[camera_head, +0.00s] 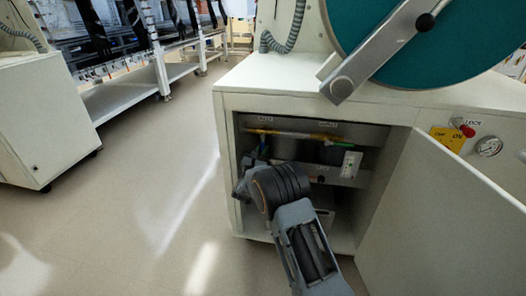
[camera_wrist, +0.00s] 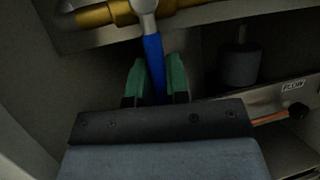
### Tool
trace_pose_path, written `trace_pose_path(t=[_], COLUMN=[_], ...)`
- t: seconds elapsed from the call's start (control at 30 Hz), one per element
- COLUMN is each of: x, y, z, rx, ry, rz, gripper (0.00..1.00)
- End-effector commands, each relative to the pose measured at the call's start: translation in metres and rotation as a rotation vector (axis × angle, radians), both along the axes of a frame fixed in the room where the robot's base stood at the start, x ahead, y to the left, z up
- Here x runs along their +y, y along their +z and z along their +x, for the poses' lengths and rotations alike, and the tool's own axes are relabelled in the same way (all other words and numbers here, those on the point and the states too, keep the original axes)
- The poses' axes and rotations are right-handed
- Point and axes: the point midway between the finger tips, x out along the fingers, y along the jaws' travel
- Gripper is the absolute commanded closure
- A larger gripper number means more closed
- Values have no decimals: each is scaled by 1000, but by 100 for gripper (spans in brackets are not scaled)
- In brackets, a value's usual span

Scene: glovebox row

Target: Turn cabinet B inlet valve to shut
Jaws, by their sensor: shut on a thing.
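The inlet valve has a blue lever (camera_wrist: 154,62) hanging from a silver hub (camera_wrist: 146,14) on a brass pipe (camera_wrist: 98,16) in the wrist view. The lever points down, roughly across the pipe. My gripper (camera_wrist: 157,72) has its green fingertips on both sides of the lever and is shut on it. In the head view the brass pipe (camera_head: 295,134) runs along the upper back of the open cabinet (camera_head: 229,165). The blue lever (camera_head: 262,147) shows only in part there, behind my wrist. The cabinet's letter is not readable.
The open cabinet door (camera_head: 440,225) stands to the right of my arm. A second lever with a green end (camera_head: 338,144) sits at the pipe's right. A dark cylinder (camera_wrist: 240,64) and a FLOW label (camera_wrist: 293,86) are right of my gripper. The floor at left is clear.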

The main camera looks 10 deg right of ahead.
Motion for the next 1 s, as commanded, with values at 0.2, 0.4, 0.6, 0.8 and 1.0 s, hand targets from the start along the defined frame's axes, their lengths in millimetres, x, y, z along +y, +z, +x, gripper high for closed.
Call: trace_pose_path(t=[0.2,0.4,0.6,0.8,1.0], x=[1,1,1,2,17], y=[1,1,1,0,-8], z=[1,1,0,-1,-21], rx=[-4,-3,-2,-1,3], ry=[7,6,4,5,6], rz=[7,6,4,3,1], gripper=[100,70,59,59,59])
